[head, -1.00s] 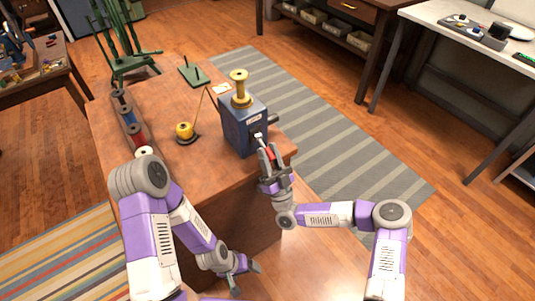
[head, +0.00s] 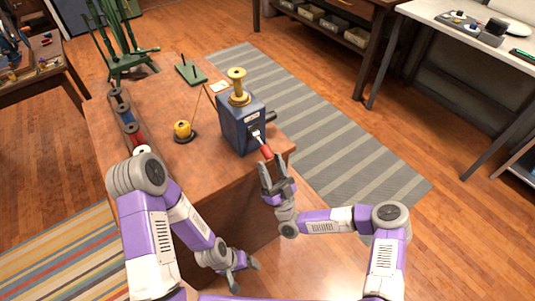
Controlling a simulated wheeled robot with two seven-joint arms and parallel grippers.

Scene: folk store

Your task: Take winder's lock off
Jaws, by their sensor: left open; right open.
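The winder (head: 240,128) is a dark blue box at the right front of the wooden table, with a brass spool (head: 238,88) on top. A red-handled piece (head: 266,152) on a pale metal arm sticks out from its front face; I cannot tell whether this is the lock. A dark knob (head: 270,117) shows on its right side. My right gripper (head: 275,172) is open just below and in front of the red handle, its fingers pointing up toward it, apart from it. My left gripper (head: 243,275) is open and empty, low beside the table's front side.
A yellow thread cone (head: 183,130) stands on a dark base left of the winder. A rack of spools (head: 124,118) lies along the table's left edge. A green stand (head: 120,55) and a green block (head: 190,73) are at the back. Bare tabletop (head: 195,165) lies in front.

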